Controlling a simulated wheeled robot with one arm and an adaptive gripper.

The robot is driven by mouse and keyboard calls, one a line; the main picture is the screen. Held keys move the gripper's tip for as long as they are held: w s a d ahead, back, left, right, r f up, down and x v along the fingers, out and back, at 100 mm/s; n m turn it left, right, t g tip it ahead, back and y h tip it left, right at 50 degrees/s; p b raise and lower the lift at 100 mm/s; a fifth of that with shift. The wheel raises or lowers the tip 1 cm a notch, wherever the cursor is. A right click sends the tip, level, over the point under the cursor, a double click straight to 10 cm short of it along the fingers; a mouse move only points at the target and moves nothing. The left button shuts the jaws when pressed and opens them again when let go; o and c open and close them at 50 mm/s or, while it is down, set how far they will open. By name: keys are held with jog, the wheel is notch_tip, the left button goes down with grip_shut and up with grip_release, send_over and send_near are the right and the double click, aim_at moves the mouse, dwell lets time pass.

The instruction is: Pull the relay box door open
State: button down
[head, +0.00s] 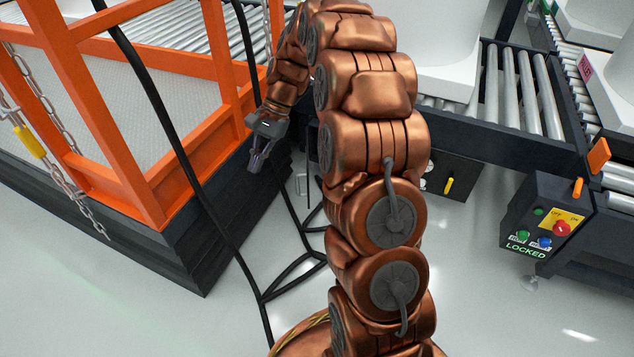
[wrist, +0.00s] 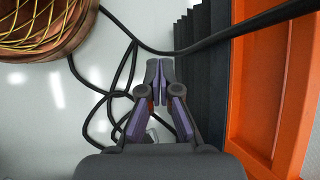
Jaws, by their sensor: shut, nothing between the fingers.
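My gripper (head: 256,165) is shut and empty, pointing down beside the dark pleated base of the orange lift cage. In the wrist view its fingertips (wrist: 160,80) are together above the pale floor and loose black cables. A slim pale upright handle (head: 300,184) shows just right of the gripper in the head view, apart from it. A black box (head: 460,172) with a yellow lever (head: 449,187) sits under the conveyor, partly hidden by my arm. I cannot tell whether this is the relay box. No door can be made out clearly; my arm covers that area.
The orange cage (head: 195,150) stands close at the left, with a hanging chain (head: 62,165). Black cables (head: 240,240) cross in front of it. A control box (head: 545,222) reading "LOCKED" stands at the right below the roller conveyor (head: 515,95). Floor is open at front right.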

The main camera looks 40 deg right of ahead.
jog(key=w+d+f+m+t+y, duration=0.1)
jog(key=w+d+f+m+t, duration=0.15)
jog(key=w+d+f, duration=0.45)
jog(key=w+d+f+m+t+y, duration=0.1)
jog(key=w+d+f+m, duration=0.3)
jog(key=d, duration=0.6)
jog(key=s+d+f+m+t, duration=0.35)
jog(key=d+f+m, duration=0.35)
jog(key=d+f, duration=1.05)
jog(key=a+r+b+x, duration=0.1)
jog(key=b+x, duration=0.3)
jog(key=x, duration=0.7)
jog(key=shift+w+r+g+h, duration=0.15)
jog(key=shift+w+g+h, duration=0.15)
jog(key=shift+g+h, duration=0.1)
